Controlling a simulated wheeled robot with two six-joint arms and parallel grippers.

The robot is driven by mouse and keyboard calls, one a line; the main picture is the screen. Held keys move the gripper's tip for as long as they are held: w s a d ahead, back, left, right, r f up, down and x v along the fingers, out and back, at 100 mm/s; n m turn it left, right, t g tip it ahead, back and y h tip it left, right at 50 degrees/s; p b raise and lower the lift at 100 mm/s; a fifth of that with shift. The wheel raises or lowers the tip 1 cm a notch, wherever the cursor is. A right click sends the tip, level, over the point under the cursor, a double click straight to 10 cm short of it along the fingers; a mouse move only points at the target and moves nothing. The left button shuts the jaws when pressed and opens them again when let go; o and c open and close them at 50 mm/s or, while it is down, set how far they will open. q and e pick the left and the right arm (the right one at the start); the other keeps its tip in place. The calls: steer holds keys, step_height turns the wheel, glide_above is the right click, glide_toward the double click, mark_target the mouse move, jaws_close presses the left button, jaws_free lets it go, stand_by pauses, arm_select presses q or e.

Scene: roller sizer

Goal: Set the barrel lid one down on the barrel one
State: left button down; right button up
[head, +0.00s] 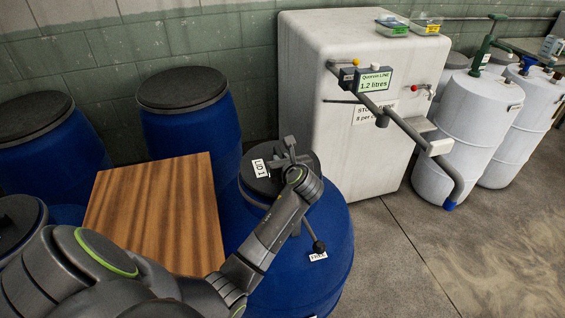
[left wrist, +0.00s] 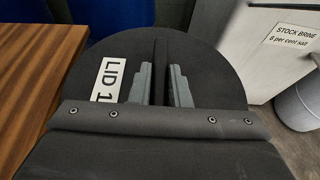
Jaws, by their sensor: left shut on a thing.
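Barrel lid one (head: 258,182) is a black disc with a white "LID 1" tag. It also fills much of the left wrist view (left wrist: 95,55), with a thin upright ridge across its middle. My left gripper (head: 287,156) is shut on that ridge, with one grey finger on each side of it in the left wrist view (left wrist: 160,84). A big blue barrel (head: 335,235), which I take for barrel one, stands below the lid. My arm covers part of both. I cannot tell whether the lid touches the barrel. My right gripper is not in view.
A wooden board or tabletop (head: 155,215) lies left of the barrel. Black-lidded blue barrels (head: 185,130) stand along the wall. A large white brine tank (head: 320,80) with a bent pipe (head: 410,130) stands behind right. Open floor (head: 430,260) lies to the right.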

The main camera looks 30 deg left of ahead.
arm_select(q)
steer(key=shift+f, duration=0.4)
steer(key=shift+f, duration=0.15)
steer(key=shift+f, duration=0.45)
steer(key=c, duration=1.4)
jaws_free()
steer(key=shift+o, duration=0.2)
